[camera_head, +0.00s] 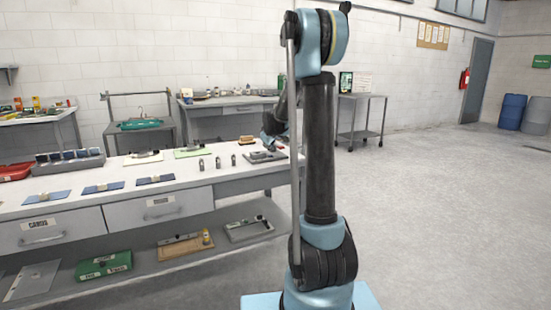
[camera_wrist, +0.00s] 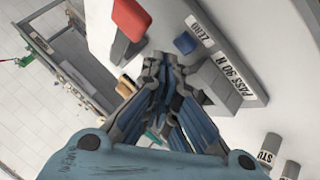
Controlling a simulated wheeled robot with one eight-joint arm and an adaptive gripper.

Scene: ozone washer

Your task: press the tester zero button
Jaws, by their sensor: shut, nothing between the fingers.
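The tester (camera_head: 265,157) is a low grey plate with parts on it at the right end of the workbench in the head view. In the wrist view its plate (camera_wrist: 235,50) bears the labels "ZERO" and "PASS 90 N". A small blue button (camera_wrist: 186,43) sits beside the "ZERO" label. My gripper (camera_wrist: 160,58) is shut and empty, its fingertips just to the left of and below the blue button in the picture. I see a gap there, but cannot tell the height above the plate. In the head view my gripper (camera_head: 268,142) is low over the tester, partly hidden by my arm.
A red block-like part (camera_wrist: 130,18) stands near the fingertips. Small grey posts labelled "STU…" (camera_wrist: 270,148) stand at lower right; they show left of the tester in the head view (camera_head: 217,162). A tan block (camera_head: 246,140) lies behind. Open floor (camera_head: 440,210) lies right of the bench.

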